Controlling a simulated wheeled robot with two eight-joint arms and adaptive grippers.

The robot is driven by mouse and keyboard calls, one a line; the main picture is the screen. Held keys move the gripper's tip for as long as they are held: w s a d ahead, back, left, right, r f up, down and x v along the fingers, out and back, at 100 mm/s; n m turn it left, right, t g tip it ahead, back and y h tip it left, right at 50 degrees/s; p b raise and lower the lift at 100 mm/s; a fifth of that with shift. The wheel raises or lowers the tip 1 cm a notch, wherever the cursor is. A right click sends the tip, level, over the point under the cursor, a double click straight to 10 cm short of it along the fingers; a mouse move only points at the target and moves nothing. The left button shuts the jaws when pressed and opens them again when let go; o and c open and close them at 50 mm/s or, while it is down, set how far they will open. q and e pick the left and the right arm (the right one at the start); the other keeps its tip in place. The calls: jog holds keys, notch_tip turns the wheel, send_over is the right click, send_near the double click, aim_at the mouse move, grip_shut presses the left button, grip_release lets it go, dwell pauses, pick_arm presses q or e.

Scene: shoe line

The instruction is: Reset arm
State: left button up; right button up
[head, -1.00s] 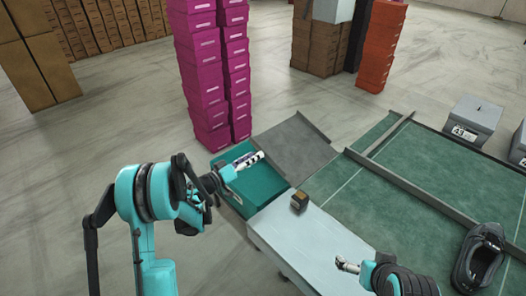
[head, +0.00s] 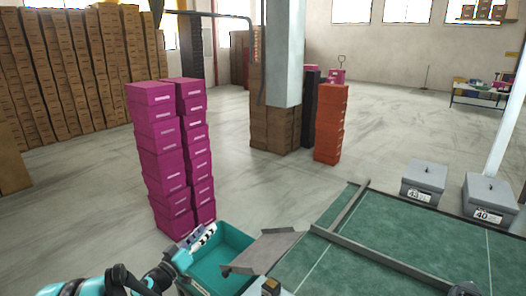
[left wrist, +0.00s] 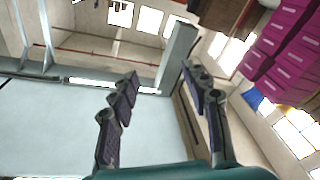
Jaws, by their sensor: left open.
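My left gripper (head: 203,240) is at the lower left of the head view, in front of and over the edge of a teal bin (head: 232,243). In the left wrist view its two dark fingers (left wrist: 160,95) stand wide apart, with nothing between them. My right gripper is outside the head view.
Tall stacks of magenta boxes (head: 160,160) stand just behind the bin. A grey flap (head: 262,250) and a green table (head: 390,245) with a grey rail lie to the right. Grey lidded boxes (head: 425,180) stand beyond it. Orange boxes (head: 330,125) stand farther back. Open floor lies between.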

pick_arm(q)
notch_tip(320, 180, up, 9)
jog(key=s+a+n+t+y, duration=0.2)
jog(key=a+t+y, duration=0.1)
jog(key=y, duration=0.2)
jog(key=s+a+r+n+g+y, duration=0.3)
jog(key=s+y, duration=0.3)
jog(key=y, duration=0.1)
jog(key=s+d+f+m+g+h, duration=0.1)
jog(key=s+d+f+m+g, duration=0.1)
jog(key=s+f, duration=0.3)
jog(key=s+d+f+m+g+h, duration=0.1)
jog(key=s+d+f+g, duration=0.4)
jog(key=s, duration=0.7)
jog(key=s+d+f+m+g+h, duration=0.1)
jog(key=s+d+f+m+g, duration=0.1)
jog(key=s+f, duration=0.5)
jog(key=shift+s+d+m+g, duration=0.3)
jog(key=shift+s+d+g, duration=0.45)
jog(key=shift+s, duration=0.4)
